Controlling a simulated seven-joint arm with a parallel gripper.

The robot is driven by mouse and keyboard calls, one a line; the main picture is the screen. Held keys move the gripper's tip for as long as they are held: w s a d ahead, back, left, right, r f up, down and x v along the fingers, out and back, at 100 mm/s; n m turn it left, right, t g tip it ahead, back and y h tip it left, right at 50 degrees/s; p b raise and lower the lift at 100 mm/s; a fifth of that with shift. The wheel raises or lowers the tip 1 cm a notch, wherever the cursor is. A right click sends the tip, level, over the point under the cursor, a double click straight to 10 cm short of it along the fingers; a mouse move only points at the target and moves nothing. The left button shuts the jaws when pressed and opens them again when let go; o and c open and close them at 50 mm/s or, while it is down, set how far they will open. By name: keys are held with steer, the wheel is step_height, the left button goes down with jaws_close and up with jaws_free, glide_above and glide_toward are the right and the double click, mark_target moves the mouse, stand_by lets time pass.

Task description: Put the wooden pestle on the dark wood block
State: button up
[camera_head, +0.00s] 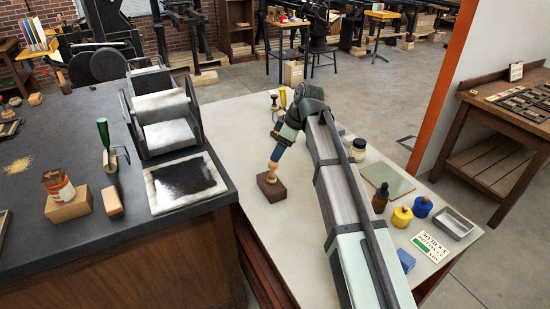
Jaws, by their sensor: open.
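The dark wood block (271,189) sits on the pale table, near its left edge. What looks like the wooden pestle (270,176), a small light-wood piece with a rounded top, stands upright on the block and appears to touch it. My gripper (274,161) reaches down from the upper right, with its tip just above the pestle's top. The jaws are open, but the fingers are too small to tell apart. I cannot tell whether they still touch the pestle.
My arm crosses the pale table (232,125). Amber bottle (380,199), yellow pot (402,217), blue pot (422,207) and metal tray (453,223) stand at its right. The dark counter at left holds an ink slab (184,183) and a green-handled roller (104,135). Table around the block is clear.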

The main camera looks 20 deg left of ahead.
steer(key=shift+v, duration=1.1)
